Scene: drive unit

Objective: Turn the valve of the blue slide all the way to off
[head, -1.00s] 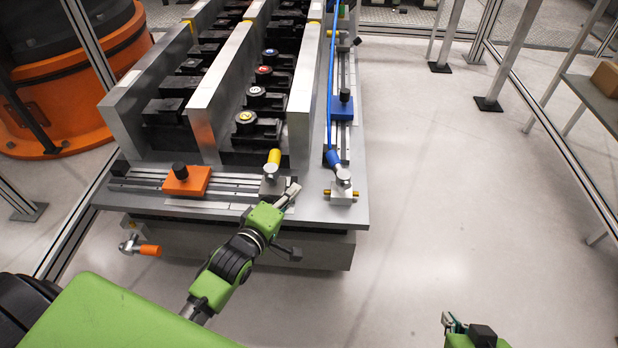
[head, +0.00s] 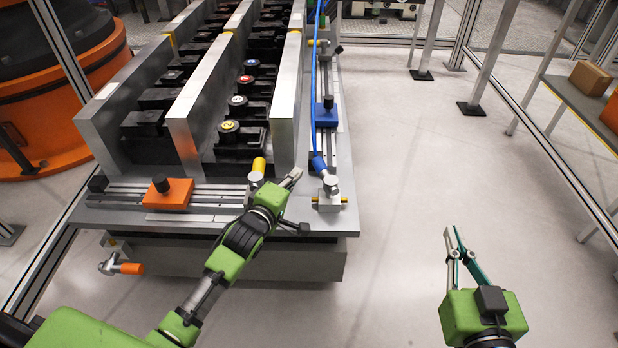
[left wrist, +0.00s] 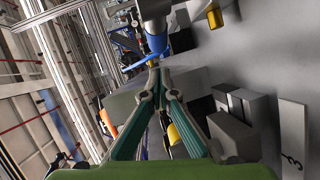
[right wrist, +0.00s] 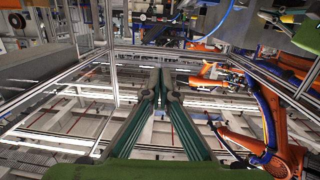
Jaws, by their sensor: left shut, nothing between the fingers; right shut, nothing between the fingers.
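The blue slide (head: 326,117) sits on a rail along the right side of the grey plate. A blue hose runs to a blue fitting (head: 319,165) on a small metal valve block (head: 330,190) at the plate's right front corner. Small orange-yellow ends show low on the block; its setting cannot be read. My left gripper (head: 295,174) is shut and empty, just left of the block. In the left wrist view the blue fitting (left wrist: 157,43) shows just beyond its fingertips; contact cannot be told. My right gripper (head: 452,230) is shut and empty over open floor.
An orange slide (head: 167,194) sits on the front rail. A yellow fitting (head: 258,168) stands close to my left gripper. Tall metal plates (head: 285,95) rise behind. An orange-handled part (head: 125,267) hangs below the front edge. The floor (head: 400,200) right of the unit is clear.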

